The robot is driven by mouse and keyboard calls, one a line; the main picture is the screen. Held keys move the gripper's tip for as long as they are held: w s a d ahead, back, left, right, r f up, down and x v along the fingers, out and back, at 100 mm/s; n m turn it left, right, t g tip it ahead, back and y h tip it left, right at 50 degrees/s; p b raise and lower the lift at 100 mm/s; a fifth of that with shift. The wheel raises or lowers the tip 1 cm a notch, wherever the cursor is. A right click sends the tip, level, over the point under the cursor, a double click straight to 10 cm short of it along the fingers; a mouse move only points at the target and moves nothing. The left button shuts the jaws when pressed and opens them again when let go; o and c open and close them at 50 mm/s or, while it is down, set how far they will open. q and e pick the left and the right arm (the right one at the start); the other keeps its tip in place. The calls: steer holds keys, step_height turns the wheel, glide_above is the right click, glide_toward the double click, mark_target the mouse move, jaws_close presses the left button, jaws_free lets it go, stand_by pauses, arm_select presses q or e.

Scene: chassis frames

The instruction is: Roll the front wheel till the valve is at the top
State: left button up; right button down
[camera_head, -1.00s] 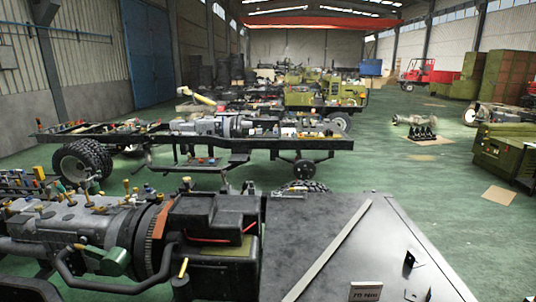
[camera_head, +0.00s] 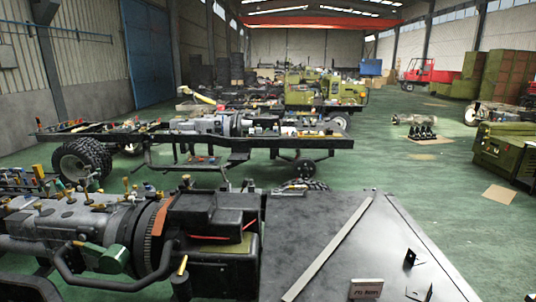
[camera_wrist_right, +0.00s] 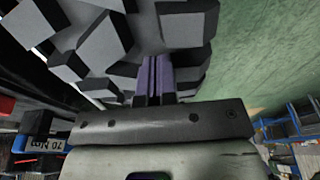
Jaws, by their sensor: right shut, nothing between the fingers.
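A black tyre with chunky tread blocks (camera_wrist_right: 185,30) fills the upper part of the right wrist view. My right gripper (camera_wrist_right: 154,65) has its purple fingers together, shut and empty, with the tips at the tread. I cannot tell whether they touch it. In the head view the top of a treaded tyre (camera_head: 303,185) shows behind the dark flat panel; I cannot tell whether it is the same wheel. No valve shows in either view. My left gripper is not in view.
A dark flat panel (camera_head: 318,235) and an engine with a gearbox (camera_head: 75,225) fill the near part of the head view. Another chassis frame (camera_head: 270,143) stands behind. Green floor (camera_head: 420,200) is open to the right, with a green machine (camera_head: 505,150) at the edge.

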steer(key=shift+a, duration=0.2)
steer(key=shift+a+r+p, duration=0.2)
steer(key=shift+a+p, duration=0.2)
steer(key=shift+a, duration=0.4)
steer(key=shift+a, duration=0.35)
steer(key=shift+a+f, duration=0.25)
steer(key=shift+a, duration=0.4)
